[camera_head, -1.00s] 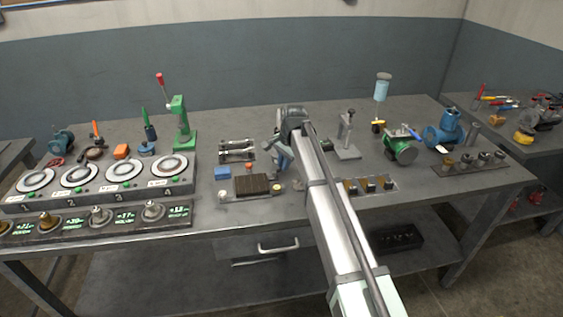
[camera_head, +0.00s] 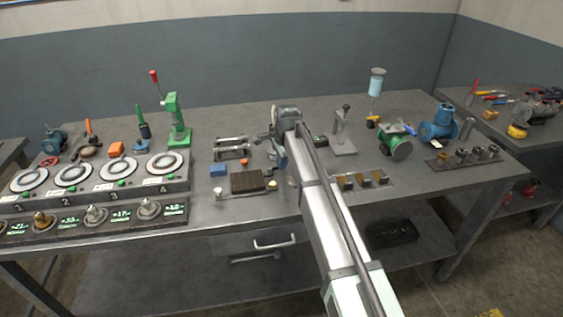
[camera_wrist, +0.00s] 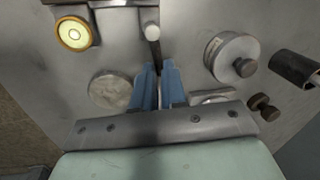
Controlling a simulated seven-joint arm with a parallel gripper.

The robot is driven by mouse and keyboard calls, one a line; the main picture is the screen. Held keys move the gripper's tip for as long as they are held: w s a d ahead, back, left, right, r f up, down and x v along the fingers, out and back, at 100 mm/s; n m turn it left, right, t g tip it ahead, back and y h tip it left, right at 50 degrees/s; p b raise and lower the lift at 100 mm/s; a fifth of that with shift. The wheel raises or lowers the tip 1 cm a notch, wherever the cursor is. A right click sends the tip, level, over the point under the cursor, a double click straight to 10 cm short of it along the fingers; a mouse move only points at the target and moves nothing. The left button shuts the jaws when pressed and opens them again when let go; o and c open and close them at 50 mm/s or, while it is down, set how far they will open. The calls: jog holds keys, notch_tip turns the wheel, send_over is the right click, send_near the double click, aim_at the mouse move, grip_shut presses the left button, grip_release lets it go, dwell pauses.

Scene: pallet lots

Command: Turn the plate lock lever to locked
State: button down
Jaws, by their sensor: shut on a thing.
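The lock lever (camera_wrist: 152,32) shows in the wrist view as a thin dark rod with a white rounded tip, at the top centre. My gripper (camera_wrist: 158,72) has its two blue fingers close together at the lower part of this rod, and it is shut on the lever. The grey metal plate (camera_wrist: 120,60) lies beneath the fingers. In the head view, my gripper (camera_head: 281,158) is low over the bench, just right of the fixture with a dark ribbed block (camera_head: 250,180). The lever cannot be made out there, and its lock marking is not visible.
A round yellow-centred fitting (camera_wrist: 74,34) and a round metal knob (camera_wrist: 232,57) flank the lever. On the bench, a blue block (camera_head: 218,170) lies left of my gripper, a grey stand (camera_head: 342,135) to the right, and a tray of small blocks (camera_head: 362,182) at the front right.

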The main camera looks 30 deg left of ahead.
jog(key=c, duration=1.2)
grip_release()
jog(key=r, duration=0.4)
jog(key=s+d+r, duration=0.1)
jog(key=r, duration=0.4)
jog(key=d+r, duration=0.1)
jog(key=r, duration=0.3)
jog(key=shift+s+d+r, duration=0.1)
jog(key=shift+s+r, duration=0.15)
jog(key=shift+r, duration=0.05)
